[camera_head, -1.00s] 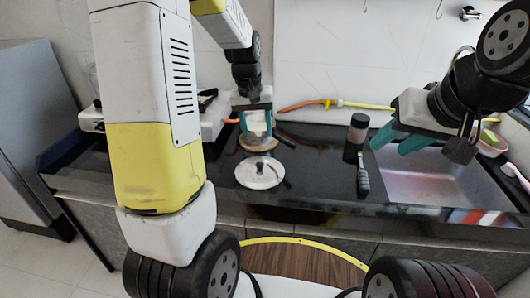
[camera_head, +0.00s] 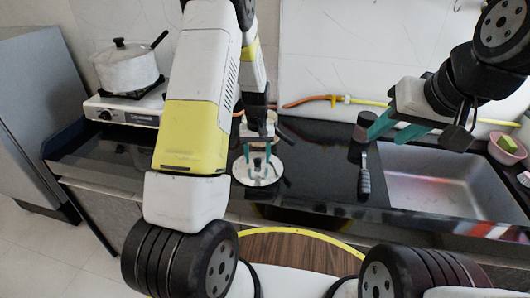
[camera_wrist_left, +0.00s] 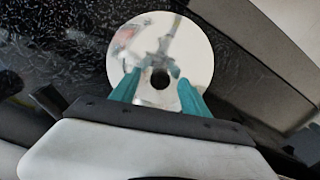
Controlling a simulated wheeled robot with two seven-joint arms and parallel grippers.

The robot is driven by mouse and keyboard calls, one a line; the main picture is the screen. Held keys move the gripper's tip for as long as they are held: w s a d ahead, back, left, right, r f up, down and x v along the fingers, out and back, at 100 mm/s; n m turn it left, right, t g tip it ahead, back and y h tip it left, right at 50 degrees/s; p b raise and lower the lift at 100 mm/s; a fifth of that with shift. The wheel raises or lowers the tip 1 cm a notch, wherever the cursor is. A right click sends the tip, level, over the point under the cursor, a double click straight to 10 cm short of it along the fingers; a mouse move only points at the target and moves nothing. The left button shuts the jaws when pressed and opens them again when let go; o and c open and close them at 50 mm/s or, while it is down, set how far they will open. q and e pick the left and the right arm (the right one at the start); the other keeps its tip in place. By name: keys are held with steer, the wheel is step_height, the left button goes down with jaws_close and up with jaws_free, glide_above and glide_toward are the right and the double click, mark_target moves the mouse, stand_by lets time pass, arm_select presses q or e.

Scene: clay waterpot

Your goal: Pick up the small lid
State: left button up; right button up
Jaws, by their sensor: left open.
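The small lid (camera_head: 243,178) is a round, shiny silver disc with a dark knob, lying on the black counter. My left gripper (camera_head: 258,155) is over it, pointing down, with teal fingers apart. In the left wrist view the lid (camera_wrist_left: 150,35) fills the middle, and the open left gripper (camera_wrist_left: 158,84) has a finger on each side of the dark knob (camera_wrist_left: 159,78). I cannot tell whether the fingers touch the knob. My right gripper (camera_head: 394,128) is open and empty, in the air at the right.
A pot (camera_head: 127,70) stands on a stove (camera_head: 130,110) at the back left. A dark jar (camera_head: 357,150) and a black-handled utensil (camera_head: 364,182) are right of the lid. A sink (camera_head: 440,185) and a pink bowl (camera_head: 505,152) lie further right.

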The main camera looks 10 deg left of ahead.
arm_select(q)
steer(key=shift+f, duration=0.5)
steer(key=shift+c, duration=0.2)
jaws_close()
steer(key=shift+r, duration=0.15)
